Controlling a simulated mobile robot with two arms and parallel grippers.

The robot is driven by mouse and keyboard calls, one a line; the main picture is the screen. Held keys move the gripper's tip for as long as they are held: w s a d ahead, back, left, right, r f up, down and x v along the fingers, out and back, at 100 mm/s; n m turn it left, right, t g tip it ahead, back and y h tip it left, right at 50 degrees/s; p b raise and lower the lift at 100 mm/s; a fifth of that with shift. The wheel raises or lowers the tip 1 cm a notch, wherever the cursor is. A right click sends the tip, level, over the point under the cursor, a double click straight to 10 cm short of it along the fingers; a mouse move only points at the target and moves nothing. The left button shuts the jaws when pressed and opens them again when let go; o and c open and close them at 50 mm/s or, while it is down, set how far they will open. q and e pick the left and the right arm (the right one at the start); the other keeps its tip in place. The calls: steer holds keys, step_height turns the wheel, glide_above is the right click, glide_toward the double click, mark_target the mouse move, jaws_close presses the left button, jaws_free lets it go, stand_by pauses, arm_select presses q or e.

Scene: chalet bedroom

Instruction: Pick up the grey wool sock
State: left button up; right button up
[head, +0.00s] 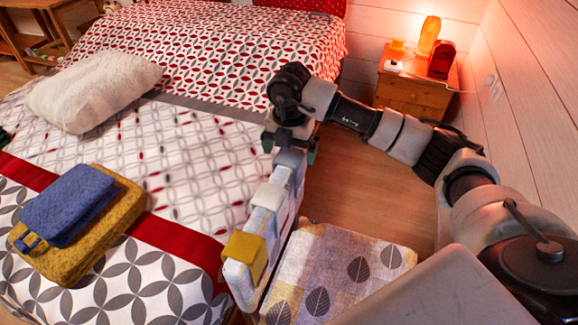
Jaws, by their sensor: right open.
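My right gripper (290,148) hangs over the right edge of the bed, pointing down with its dark fingers apart. A small grey piece (289,160) shows between and just below the fingers. It may be the grey wool sock, but I cannot tell for sure, nor whether the fingers touch it. It lies at the far end of a long, narrow, whitish object (264,208) along the bed edge. A yellow piece (245,254) sits on its near end. My left gripper is not in view.
The bed (190,160) holds a white pillow (95,90) and a blue folded cloth (68,203) on a mustard one (92,255). A leaf-patterned seat (345,265) stands at the front. A wooden nightstand (412,92) with orange items stands behind. Wooden floor (345,190) is clear between.

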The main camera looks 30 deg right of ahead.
mark_target(288, 167)
steer(key=f, duration=0.5)
steer(key=shift+a+f, duration=0.25)
steer(key=shift+f, duration=0.15)
steer(key=shift+s, duration=0.1)
steer(key=shift+c, duration=0.2)
steer(key=c, duration=1)
